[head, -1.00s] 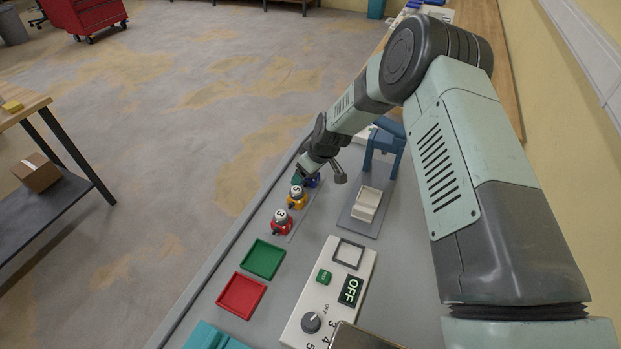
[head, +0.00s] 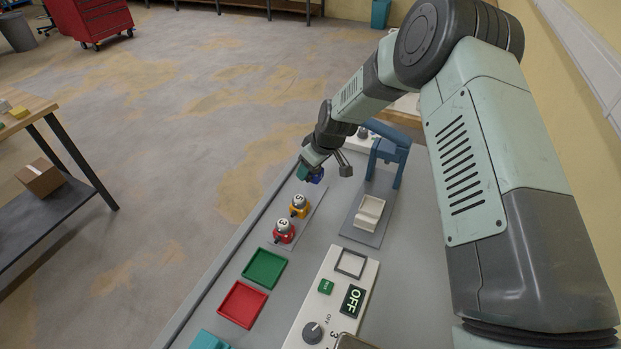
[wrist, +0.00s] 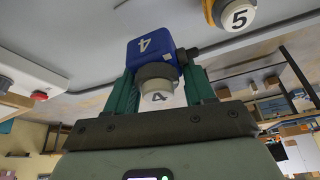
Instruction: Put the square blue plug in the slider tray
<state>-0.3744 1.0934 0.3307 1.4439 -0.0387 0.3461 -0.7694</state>
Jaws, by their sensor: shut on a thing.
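The square blue plug (wrist: 149,48), marked 4, is between the green fingers of my gripper (wrist: 158,88) in the wrist view. My gripper is shut on it. In the head view the blue plug (head: 317,178) shows only in part below my gripper (head: 309,172), which hides the rest. It appears to be above the far end of the narrow plug strip. A cream tray-like piece (head: 369,212), apparently the slider tray, sits on a grey base plate (head: 362,236) to the right and nearer. It looks empty.
A yellow plug marked 5 (head: 300,206) and a red plug marked 3 (head: 284,231) stand on the strip. A blue arch (head: 390,152) stands behind the tray. Green (head: 265,268) and red (head: 242,304) square trays and a switch panel (head: 331,297) lie nearer.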

